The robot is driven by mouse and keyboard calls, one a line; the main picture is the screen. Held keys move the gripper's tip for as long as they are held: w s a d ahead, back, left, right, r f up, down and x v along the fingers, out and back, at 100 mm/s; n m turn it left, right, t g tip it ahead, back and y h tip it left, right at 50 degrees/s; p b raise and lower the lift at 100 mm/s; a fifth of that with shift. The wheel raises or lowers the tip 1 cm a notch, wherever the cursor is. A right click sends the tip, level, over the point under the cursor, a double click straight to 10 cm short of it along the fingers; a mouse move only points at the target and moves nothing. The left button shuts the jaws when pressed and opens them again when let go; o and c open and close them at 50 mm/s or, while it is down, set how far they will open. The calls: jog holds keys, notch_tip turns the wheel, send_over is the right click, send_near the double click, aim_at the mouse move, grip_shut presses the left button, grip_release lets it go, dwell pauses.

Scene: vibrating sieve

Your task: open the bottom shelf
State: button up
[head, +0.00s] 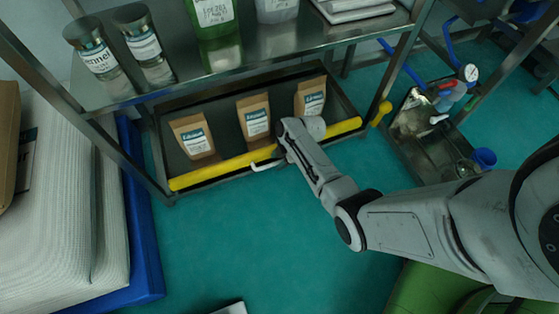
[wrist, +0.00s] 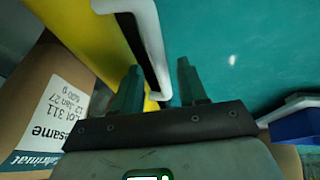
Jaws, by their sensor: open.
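The bottom shelf (head: 158,150) is a dark metal drawer-like tray low in the rack, with a yellow front bar (head: 225,167). A white handle (head: 265,166) sticks out from the middle of this bar. My gripper (head: 277,155) is at the handle; my own arm partly hides it in the head view. In the wrist view my gripper (wrist: 158,72) is open, its two dark fingers apart. The white handle (wrist: 150,35) reaches down between the fingertips, beside the yellow bar (wrist: 92,30). I cannot tell whether either finger touches it.
Three brown paper bags (head: 193,136) stand on the bottom shelf. Jars (head: 92,50) and a green container (head: 212,17) stand on the shelf above. White sacks (head: 50,190) on a blue pallet (head: 140,250) are at the left. The green floor (head: 230,230) before the shelf is clear.

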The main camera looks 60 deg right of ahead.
jog(key=shift+c, duration=0.3)
grip_shut()
dwell(0.4)
